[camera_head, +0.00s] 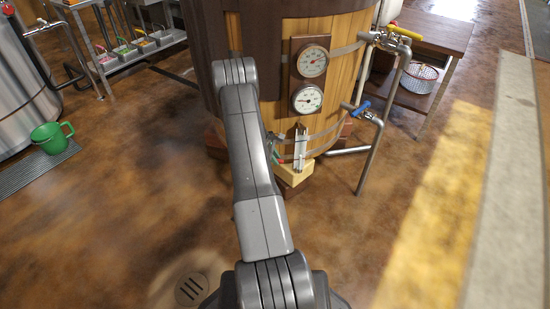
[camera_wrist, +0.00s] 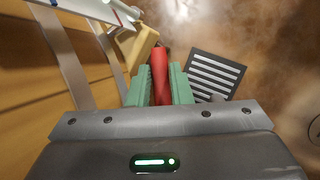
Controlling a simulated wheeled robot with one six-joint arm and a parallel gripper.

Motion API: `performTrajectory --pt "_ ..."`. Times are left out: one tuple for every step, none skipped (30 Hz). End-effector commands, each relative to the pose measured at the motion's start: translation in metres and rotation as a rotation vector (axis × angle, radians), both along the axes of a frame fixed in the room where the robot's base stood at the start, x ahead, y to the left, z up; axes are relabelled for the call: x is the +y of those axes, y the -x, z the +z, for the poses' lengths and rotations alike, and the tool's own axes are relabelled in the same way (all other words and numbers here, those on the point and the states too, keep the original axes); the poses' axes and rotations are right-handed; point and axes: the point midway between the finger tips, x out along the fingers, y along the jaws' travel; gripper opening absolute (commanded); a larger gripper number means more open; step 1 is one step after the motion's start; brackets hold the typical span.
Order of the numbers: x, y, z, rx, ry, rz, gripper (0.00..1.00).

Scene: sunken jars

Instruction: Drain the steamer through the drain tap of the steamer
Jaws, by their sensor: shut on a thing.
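The steamer (camera_head: 341,83) is a wooden-staved tub with metal bands and two round dials. Its wooden wall (camera_wrist: 30,75) fills the left of the wrist view. In the wrist view, my gripper (camera_wrist: 159,90) has its green fingers shut on the red handle of the drain tap (camera_wrist: 159,68), low beside the steamer. The handle points along the fingers, and its far end meets a pale yellowish piece (camera_wrist: 138,48). The tap's outlet cannot be made out, and no water shows. In the head view, my arm hides most of the gripper and tap.
A dark slotted grate (camera_wrist: 214,76) lies on the floor right of the handle. Pipes with a blue-handled valve (camera_head: 362,109) and a yellow-handled valve (camera_head: 405,33) stand right of the steamer. A green jug (camera_head: 51,137) sits at left. The brown floor between is clear.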

Motion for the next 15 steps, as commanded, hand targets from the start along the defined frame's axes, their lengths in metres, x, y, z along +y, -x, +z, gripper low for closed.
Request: performTrajectory --pt "0.0 0.001 0.0 0.0 0.001 -0.01 0.0" --pt "0.001 0.001 0.0 0.001 0.001 -0.02 0.0" --pt "0.001 0.002 0.0 0.0 0.0 -0.035 0.0" --pt "0.002 0.003 0.0 0.0 0.0 -0.047 0.0" --pt "0.002 0.004 0.0 0.0 0.0 -0.062 0.0" --pt "0.003 0.006 0.0 -0.001 0.001 -0.085 0.0" --pt "0.003 0.007 0.0 0.0 0.001 -0.103 0.0" --pt "0.004 0.008 0.0 0.0 0.0 -0.123 0.0" --pt "0.005 0.01 0.0 0.0 0.001 -0.152 0.0" --pt "0.006 0.012 -0.001 0.0 0.001 -0.176 0.0" --pt "0.007 0.014 -0.001 0.001 0.001 -0.201 0.0" --pt "0.008 0.016 -0.001 0.0 0.001 -0.236 0.0" --pt "0.009 0.018 -0.001 0.001 0.001 -0.263 0.0" --pt "0.01 0.019 -0.001 -0.001 0.0 -0.292 0.0" --pt "0.012 0.021 0.0 -0.001 0.0 -0.33 0.0"
